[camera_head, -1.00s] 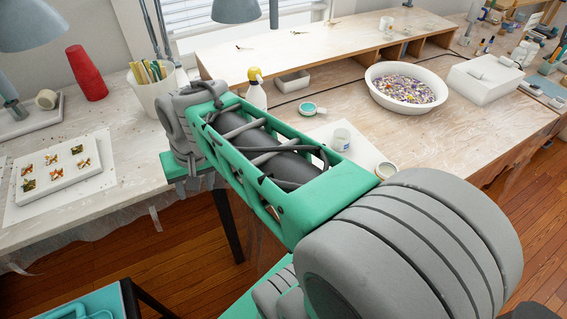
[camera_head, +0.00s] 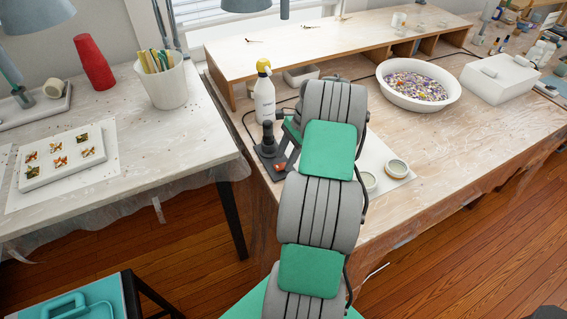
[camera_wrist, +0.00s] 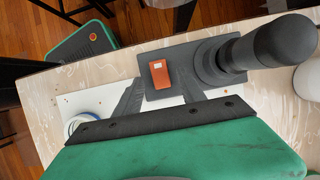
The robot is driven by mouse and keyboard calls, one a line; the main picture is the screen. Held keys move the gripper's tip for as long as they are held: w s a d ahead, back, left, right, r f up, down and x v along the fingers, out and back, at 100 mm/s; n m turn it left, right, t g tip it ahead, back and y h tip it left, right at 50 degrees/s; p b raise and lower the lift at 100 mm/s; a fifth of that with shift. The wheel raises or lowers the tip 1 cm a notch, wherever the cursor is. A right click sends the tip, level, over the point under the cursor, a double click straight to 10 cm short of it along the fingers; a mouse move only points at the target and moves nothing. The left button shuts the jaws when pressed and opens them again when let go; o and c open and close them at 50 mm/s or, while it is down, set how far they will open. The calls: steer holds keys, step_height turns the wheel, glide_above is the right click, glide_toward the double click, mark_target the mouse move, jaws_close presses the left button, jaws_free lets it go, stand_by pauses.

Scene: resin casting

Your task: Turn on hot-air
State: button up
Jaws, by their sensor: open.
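The hot-air tool is a dark grey base plate (camera_head: 265,160) with a black upright cylinder (camera_head: 268,138), at the left end of the right-hand bench. Its orange-red switch (camera_head: 280,168) sits on the plate. In the wrist view, the switch (camera_wrist: 160,77) lies in the upper middle, with a small white mark on it, and the cylinder (camera_wrist: 255,50) is to its right. My gripper (camera_wrist: 160,90) is open and empty; its two dark fingers point toward the switch, one on each side in the picture. I cannot tell whether they touch the plate. My arm hides much of the gripper in the head view.
A spray bottle (camera_head: 264,98) with a yellow top stands just behind the tool. Small jars (camera_head: 397,168) lie on white paper to the right. A white tub of coloured bits (camera_head: 418,85) and a white block (camera_head: 498,78) are farther right. A gap separates the two benches.

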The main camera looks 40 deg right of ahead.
steer(key=shift+x, duration=0.9)
steer(key=shift+r, duration=0.1)
jaws_close()
